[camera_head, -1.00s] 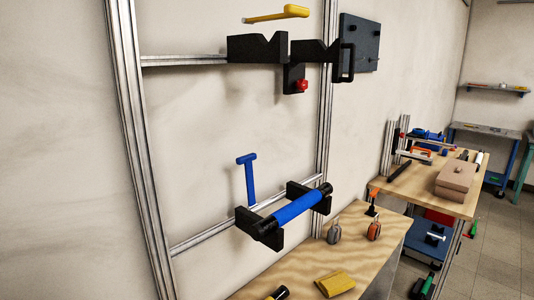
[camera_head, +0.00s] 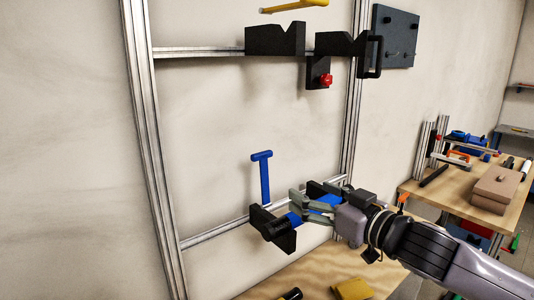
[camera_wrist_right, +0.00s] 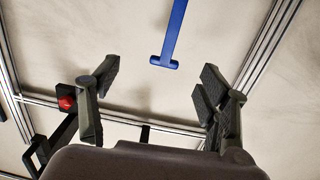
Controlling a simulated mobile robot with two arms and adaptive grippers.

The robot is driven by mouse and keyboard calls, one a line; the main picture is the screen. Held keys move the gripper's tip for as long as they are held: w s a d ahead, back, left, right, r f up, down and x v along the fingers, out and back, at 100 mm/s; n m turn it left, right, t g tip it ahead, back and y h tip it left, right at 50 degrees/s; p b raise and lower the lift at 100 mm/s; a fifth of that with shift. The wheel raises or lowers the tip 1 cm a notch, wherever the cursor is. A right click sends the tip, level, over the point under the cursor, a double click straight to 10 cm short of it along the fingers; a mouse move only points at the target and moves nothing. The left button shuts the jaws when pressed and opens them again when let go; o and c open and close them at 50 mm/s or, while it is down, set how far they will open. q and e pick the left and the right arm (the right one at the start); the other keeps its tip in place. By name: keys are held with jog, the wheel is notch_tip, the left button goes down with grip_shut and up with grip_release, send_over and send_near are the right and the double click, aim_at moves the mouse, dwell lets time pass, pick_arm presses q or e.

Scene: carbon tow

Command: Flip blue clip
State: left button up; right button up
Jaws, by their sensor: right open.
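The blue clip (camera_head: 263,178) is a T-shaped blue handle standing upright at the lower rail of the metal frame, its crossbar at the top. In the right wrist view the blue clip (camera_wrist_right: 171,35) hangs from the top edge, with its crossbar toward the open fingers and apart from them. My right gripper (camera_head: 296,205) is open and empty. It is to the right of the clip and lower, in front of the blue roll (camera_head: 328,200), which it partly hides. My left gripper is not in view.
Black V-shaped holders (camera_head: 275,39) sit on the upper rail, with a red knob (camera_head: 326,79) below. A black bracket (camera_head: 273,229) supports the roll's left end. A wooden table (camera_head: 322,268) with a yellow object (camera_head: 351,289) lies below. The wall left of the clip is clear.

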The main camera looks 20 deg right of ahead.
aim_at(264, 155)
notch_tip(264, 155, up, 5)
jog(key=y+p, duration=0.1)
jog(key=shift+n, duration=0.3)
jog(key=p+x, duration=0.2)
jog(key=x, duration=0.3)
jog(key=p+x, duration=0.2)
jog(key=x, duration=0.3)
jog(key=a+p+x, duration=0.1)
jog(key=p+x, duration=0.2)
jog(key=x, duration=0.2)
jog(key=shift+a+r, duration=0.1)
jog(key=shift+w+a, duration=0.15)
jog(key=shift+w, duration=0.3)
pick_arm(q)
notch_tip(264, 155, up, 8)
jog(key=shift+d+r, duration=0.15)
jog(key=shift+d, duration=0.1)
pick_arm(e)
jog(key=shift+c, duration=0.2)
grip_shut()
